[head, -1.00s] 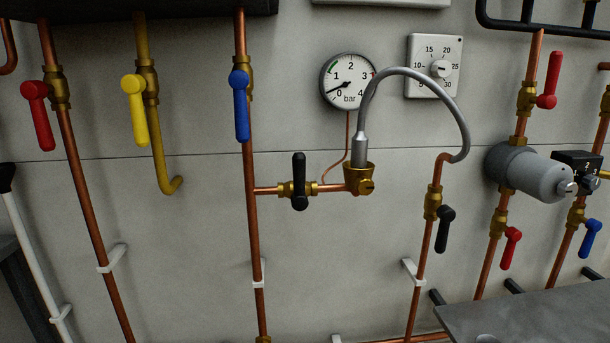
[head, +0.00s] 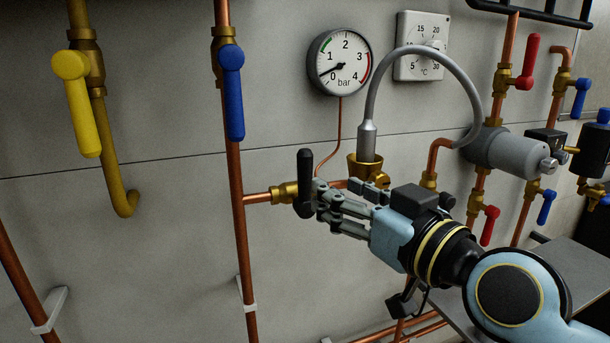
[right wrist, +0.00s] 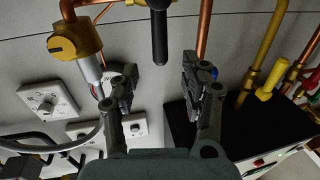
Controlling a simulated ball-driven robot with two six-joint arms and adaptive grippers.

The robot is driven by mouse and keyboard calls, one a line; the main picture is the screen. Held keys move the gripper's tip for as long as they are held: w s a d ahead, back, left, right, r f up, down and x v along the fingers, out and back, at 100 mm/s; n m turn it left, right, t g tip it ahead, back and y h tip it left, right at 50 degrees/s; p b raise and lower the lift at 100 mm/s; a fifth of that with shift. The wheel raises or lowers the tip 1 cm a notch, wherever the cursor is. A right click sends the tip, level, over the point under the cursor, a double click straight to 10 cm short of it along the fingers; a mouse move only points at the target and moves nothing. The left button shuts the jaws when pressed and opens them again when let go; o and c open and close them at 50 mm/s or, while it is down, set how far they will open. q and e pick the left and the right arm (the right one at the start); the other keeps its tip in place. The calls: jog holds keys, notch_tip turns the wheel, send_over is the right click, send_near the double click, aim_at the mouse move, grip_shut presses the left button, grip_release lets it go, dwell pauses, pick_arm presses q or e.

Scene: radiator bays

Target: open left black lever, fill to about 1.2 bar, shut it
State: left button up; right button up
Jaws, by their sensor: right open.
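The left black lever (head: 305,182) stands upright, across the short horizontal copper pipe (head: 258,198). My right gripper (head: 326,202) is open just to the right of the lever, with its fingers pointing at it. In the right wrist view the lever (right wrist: 159,36) shows between and beyond the open fingertips (right wrist: 157,78); I cannot tell whether they touch it. The gauge (head: 340,62) is marked in bar, and its needle points between 0 and 1, nearer 0. The grey hose (head: 372,100) runs down to the brass fitting (head: 365,165). My left gripper is not in view.
A blue lever (head: 232,92) hangs on the vertical pipe up and left of the black lever. A yellow lever (head: 77,105) is further left. A thermostat (head: 420,47) is right of the gauge. My right arm covers part of the right pipes. A grey surface (head: 585,258) lies lower right.

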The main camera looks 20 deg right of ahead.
aim_at(309, 176)
jog(key=p+x, duration=0.1)
jog(key=x, duration=0.8)
jog(key=shift+w+a, duration=0.1)
jog(key=shift+w, duration=0.25)
jog(key=shift+c, duration=0.3)
grip_shut()
jog(key=shift+w+f, duration=0.15)
